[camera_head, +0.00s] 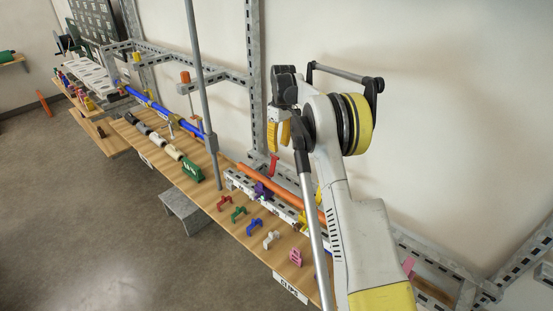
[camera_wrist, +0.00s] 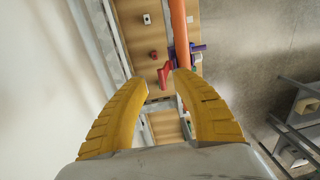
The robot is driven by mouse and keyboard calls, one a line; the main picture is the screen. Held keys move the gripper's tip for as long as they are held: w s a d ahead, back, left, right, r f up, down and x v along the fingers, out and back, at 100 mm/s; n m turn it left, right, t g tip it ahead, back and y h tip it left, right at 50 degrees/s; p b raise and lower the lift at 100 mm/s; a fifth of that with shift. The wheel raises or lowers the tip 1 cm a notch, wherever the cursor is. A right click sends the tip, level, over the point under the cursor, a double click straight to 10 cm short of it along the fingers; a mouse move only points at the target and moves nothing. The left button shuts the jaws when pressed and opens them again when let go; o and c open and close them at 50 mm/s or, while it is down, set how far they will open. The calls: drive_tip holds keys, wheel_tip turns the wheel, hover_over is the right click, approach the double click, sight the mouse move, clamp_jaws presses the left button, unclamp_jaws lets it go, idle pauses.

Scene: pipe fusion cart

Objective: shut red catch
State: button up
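The red catch (camera_head: 274,164) sticks up behind the orange pipe (camera_head: 285,192) in the head view. In the wrist view the red catch (camera_wrist: 164,73) lies beside a purple clamp (camera_wrist: 184,53) at the orange pipe (camera_wrist: 179,25) and looks raised. The purple clamp also shows in the head view (camera_head: 263,190). My gripper (camera_head: 279,138) has yellow fingers and hangs above the red catch, apart from it. The fingers are spread with nothing between them; in the wrist view the catch shows beyond the gap between their tips.
Loose clips in red (camera_head: 223,202), green (camera_head: 238,214), blue (camera_head: 254,226), white (camera_head: 271,240) and pink (camera_head: 295,257) lie along the wooden shelf front. A grey upright post (camera_head: 203,90) stands left of my arm. A metal frame (camera_head: 254,80) stands by the wall.

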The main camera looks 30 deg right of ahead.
sight(278, 158)
drive_tip(key=f, duration=0.6)
drive_tip(key=shift+a+f, duration=0.2)
drive_tip(key=shift+a, duration=0.05)
clamp_jaws()
